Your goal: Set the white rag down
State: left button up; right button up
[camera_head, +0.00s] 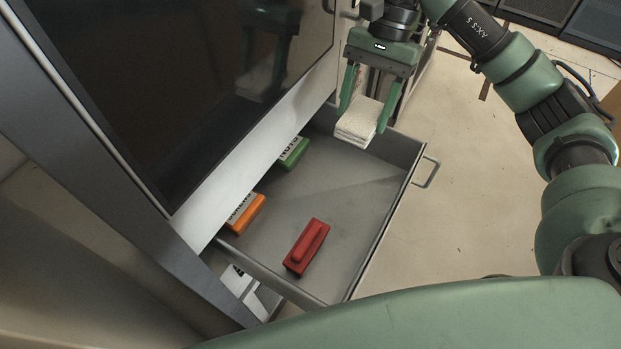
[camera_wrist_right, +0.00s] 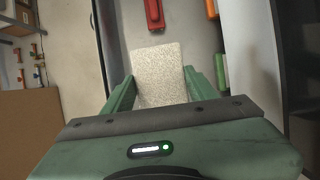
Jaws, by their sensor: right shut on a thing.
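The white rag (camera_head: 359,122) is a folded, textured block in the head view. My right gripper (camera_head: 366,108) is shut on it and holds it above the back right part of an open grey drawer (camera_head: 350,205). In the right wrist view the rag (camera_wrist_right: 160,72) sits between the green fingers of the same gripper (camera_wrist_right: 163,92). I cannot tell the exact height of the rag over the drawer floor. My left gripper is not in view.
In the drawer lie a red block-shaped object (camera_head: 306,247), an orange labelled box (camera_head: 246,213) and a green labelled box (camera_head: 293,153). The drawer's middle is clear. A dark glossy cabinet panel (camera_head: 190,80) stands over its left side. The drawer handle (camera_head: 429,172) sticks out at right.

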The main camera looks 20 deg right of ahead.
send_over(347, 187)
jog(key=d, duration=0.1)
jog(key=f, duration=1.4)
jog(key=shift+w, duration=0.4)
notch_tip(347, 187, down, 4)
jog(key=shift+f+p, duration=0.2)
jog(key=shift+p, duration=0.35)
jog(key=shift+d+f, duration=0.1)
jog(key=shift+f, duration=0.35)
jog(key=shift+f, duration=0.1)
jog(key=o, duration=1.2)
